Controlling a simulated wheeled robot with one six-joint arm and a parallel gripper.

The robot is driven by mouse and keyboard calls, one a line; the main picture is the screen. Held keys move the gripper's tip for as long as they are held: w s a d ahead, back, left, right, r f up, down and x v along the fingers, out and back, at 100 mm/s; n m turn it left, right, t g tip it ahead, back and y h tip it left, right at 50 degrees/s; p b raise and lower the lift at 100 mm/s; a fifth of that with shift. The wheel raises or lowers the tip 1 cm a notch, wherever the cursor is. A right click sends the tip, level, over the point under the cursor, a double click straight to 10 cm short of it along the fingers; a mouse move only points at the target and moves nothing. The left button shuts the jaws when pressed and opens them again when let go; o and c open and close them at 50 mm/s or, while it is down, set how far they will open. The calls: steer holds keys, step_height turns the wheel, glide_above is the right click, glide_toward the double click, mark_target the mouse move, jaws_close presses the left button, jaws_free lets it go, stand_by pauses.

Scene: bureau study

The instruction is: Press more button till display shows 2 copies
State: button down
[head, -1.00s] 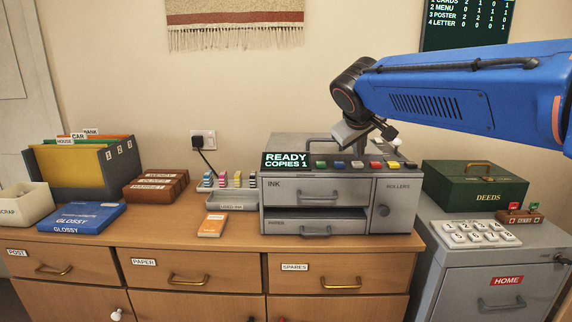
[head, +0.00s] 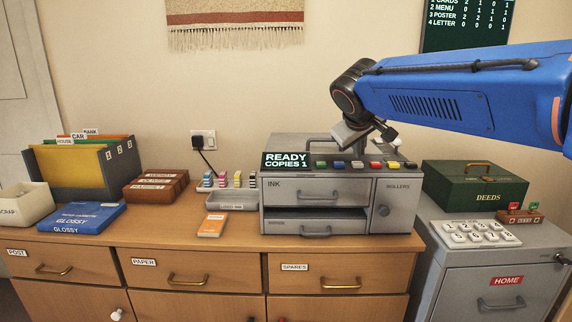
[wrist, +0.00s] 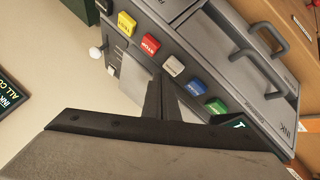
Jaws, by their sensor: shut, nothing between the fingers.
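The grey printer (head: 340,190) stands on the wooden cabinet. Its black display (head: 287,160) reads READY, COPIES 1. A row of coloured buttons runs along its top front edge: green (head: 320,165), blue (head: 338,165), grey (head: 357,165), red (head: 376,165) and yellow (head: 393,165). The wrist view shows the grey button (wrist: 173,65), the red one (wrist: 150,45) and the blue one (wrist: 197,87) close up. I cannot read which is the more button. My gripper (wrist: 157,88) is shut and empty, above the printer's top near the grey and blue buttons; contact is not visible.
A green deeds box (head: 475,187) and a keypad (head: 474,235) sit on the grey cabinet at right. The wall is close behind.

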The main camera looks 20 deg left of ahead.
mark_target(358, 164)
steer(key=shift+f, duration=0.35)
steer(key=shift+f, duration=0.4)
stand_by(0.8)
steer(key=shift+r, duration=0.85)
steer(key=shift+r, duration=0.1)
steer(key=shift+r, duration=2.9)
